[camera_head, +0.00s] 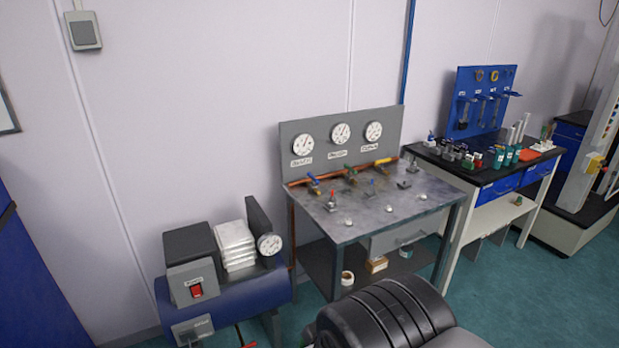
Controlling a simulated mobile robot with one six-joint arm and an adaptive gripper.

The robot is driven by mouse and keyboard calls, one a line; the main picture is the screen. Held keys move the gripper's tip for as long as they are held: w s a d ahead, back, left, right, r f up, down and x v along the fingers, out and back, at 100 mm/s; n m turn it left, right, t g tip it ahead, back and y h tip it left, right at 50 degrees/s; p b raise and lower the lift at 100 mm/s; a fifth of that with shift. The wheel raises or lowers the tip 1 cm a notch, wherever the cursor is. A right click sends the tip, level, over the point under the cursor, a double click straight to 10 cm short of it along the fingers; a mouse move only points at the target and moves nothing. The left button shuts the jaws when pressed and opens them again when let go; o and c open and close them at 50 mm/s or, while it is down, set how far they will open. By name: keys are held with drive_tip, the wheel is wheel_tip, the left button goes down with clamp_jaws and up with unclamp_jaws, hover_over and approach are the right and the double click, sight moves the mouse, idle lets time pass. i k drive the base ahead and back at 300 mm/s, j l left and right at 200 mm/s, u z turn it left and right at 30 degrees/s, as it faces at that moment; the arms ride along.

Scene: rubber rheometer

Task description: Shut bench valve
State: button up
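A metal bench (385,219) stands against the wall with a grey back panel (297,131). A copper pipe (298,183) runs along the foot of the panel. On it are a blue-handled valve (313,179), a green-handled valve (350,174) and a yellow-handled valve (382,162). A small red-topped fitting (331,198) and other small fittings stand further forward on the bench top. The handles are too small for me to tell which valves are open or shut. My gripper is not in view.
A blue compressor (238,297) with a red switch (196,291) stands left of the bench. A black-topped workbench (470,172) with tools and a blue tool board (481,101) stands to the right. Green floor (515,285) is clear at the lower right.

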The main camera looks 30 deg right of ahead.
sight(316, 181)
drive_tip(key=i+l, duration=0.55)
drive_tip(key=l, duration=0.15)
drive_tip(key=i+l, duration=0.55)
drive_tip(key=l, duration=0.15)
drive_tip(key=i+l, duration=0.55)
drive_tip(key=l, duration=0.2)
